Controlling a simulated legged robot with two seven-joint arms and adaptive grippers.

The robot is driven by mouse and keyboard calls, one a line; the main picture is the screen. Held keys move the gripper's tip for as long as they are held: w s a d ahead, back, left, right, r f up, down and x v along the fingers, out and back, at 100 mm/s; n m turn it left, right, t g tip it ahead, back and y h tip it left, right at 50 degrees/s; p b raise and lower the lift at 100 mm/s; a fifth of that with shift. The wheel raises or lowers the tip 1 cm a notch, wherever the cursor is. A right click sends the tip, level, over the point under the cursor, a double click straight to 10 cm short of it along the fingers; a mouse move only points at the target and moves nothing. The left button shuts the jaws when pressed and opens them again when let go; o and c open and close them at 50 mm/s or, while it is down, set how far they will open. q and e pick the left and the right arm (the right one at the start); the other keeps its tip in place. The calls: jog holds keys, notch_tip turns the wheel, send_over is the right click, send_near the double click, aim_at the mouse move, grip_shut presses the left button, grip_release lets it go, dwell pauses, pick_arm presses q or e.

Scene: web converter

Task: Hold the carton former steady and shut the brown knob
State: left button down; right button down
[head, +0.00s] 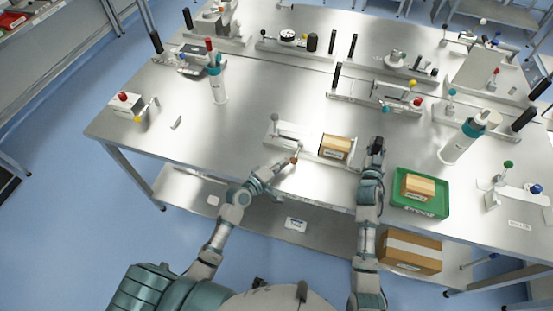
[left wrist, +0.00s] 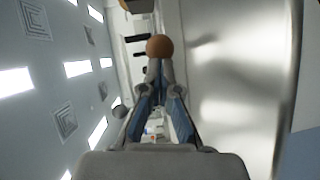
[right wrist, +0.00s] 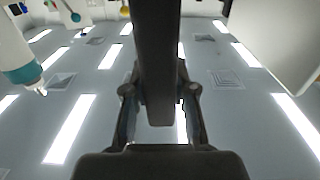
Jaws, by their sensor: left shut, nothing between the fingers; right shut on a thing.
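The carton former (head: 275,140) is a low metal fixture near the table's front edge, with a brown carton (head: 335,147) at its right part. Its brown knob (head: 294,160) sits at the front of the fixture; in the left wrist view the round brown knob (left wrist: 160,46) is just beyond the fingertips. My left gripper (head: 280,166) is shut and empty, close to the knob; I cannot tell whether it touches. My right gripper (head: 376,147) is shut on a dark bar (right wrist: 156,60) at the fixture's right end. The bar hides part of its fingers.
A green tray (head: 430,208) with a brown box (head: 417,187) stands right of my right gripper. A teal-capped bottle (head: 217,86) stands at the left back and another (head: 460,140) at the right. Several other fixtures line the back.

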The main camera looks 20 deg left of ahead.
pick_arm(q)
jog(key=d, duration=0.3)
jog(key=shift+s+d+y, duration=0.25)
jog(key=shift+s+y, duration=0.05)
pick_arm(e)
jog(key=shift+s+f, duration=0.1)
jog(key=shift+f, duration=0.55)
pick_arm(q)
jog(key=shift+w+d, duration=0.15)
jog(key=shift+d, duration=1.2)
jog(key=shift+s+a+r, duration=0.1)
jog(key=shift+s+a, duration=0.2)
jog(key=shift+s+a+r, duration=0.25)
jog(key=shift+s+a, duration=0.85)
jog(key=shift+s, duration=0.05)
pick_arm(e)
jog(key=shift+d, duration=0.1)
pick_arm(q)
jog(key=s+r, duration=0.1)
jog(key=s, duration=0.9)
jog(key=shift+r, duration=0.2)
jog(key=shift+w+r+p, duration=0.15)
jog(key=shift+r+p, duration=0.1)
jog(key=shift+p, duration=0.05)
pick_arm(e)
jog(key=shift+r, duration=0.3)
